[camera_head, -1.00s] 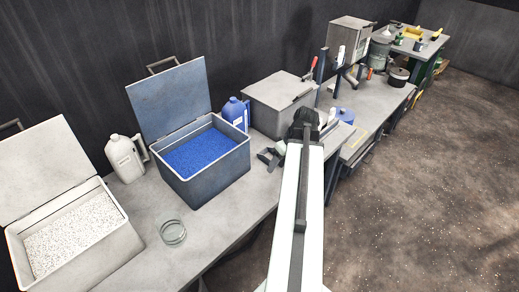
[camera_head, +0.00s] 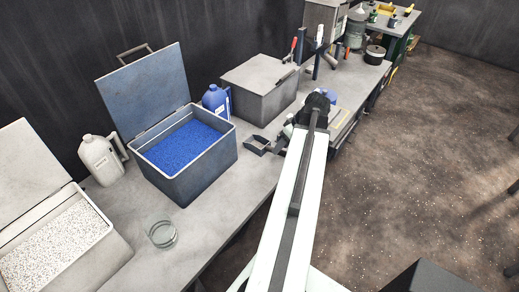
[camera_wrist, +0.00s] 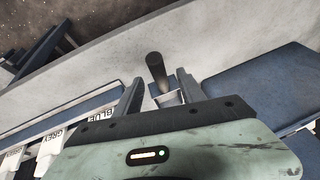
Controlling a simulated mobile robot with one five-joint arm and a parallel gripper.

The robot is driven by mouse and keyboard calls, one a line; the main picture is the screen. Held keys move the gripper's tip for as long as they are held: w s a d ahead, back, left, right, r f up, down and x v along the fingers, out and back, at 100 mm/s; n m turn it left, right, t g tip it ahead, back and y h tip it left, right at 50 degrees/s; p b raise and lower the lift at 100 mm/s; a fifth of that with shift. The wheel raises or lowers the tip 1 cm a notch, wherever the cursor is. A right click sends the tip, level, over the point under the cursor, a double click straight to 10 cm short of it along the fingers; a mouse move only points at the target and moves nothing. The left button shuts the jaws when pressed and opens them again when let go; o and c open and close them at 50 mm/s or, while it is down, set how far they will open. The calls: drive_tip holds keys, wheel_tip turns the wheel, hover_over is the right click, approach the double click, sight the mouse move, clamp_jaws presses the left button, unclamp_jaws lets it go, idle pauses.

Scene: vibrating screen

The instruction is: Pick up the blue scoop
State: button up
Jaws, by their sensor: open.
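The scoop (camera_head: 259,145), dark blue-grey with a square open pan, lies on the bench beside the blue bin. In the wrist view its dark round handle (camera_wrist: 155,69) points up, away from my wrist, and part of its pan shows below the handle. My gripper (camera_wrist: 160,84) is open, with one finger on each side of the scoop's handle end; I cannot tell whether either finger touches it. In the head view my arm hides most of the gripper, at the right of the scoop.
A bin of blue granules (camera_head: 188,146) stands left of the scoop, with a blue jug (camera_head: 216,102) behind. A closed grey box (camera_head: 262,85) stands behind the scoop. A glass dish (camera_head: 162,234) and a bin of pale granules (camera_head: 62,250) are further left.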

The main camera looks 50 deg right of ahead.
drive_tip(key=b+x, duration=0.3)
drive_tip(key=x, duration=0.1)
drive_tip(key=shift+w+f+b, duration=0.15)
drive_tip(key=shift+f+b, duration=0.15)
drive_tip(key=shift+f, duration=0.1)
drive_tip(key=shift+r, duration=0.2)
clamp_jaws()
wheel_tip(320, 180, up, 10)
drive_tip(key=p, duration=1)
drive_tip(key=shift+r+p, duration=0.15)
drive_tip(key=shift+p, duration=0.2)
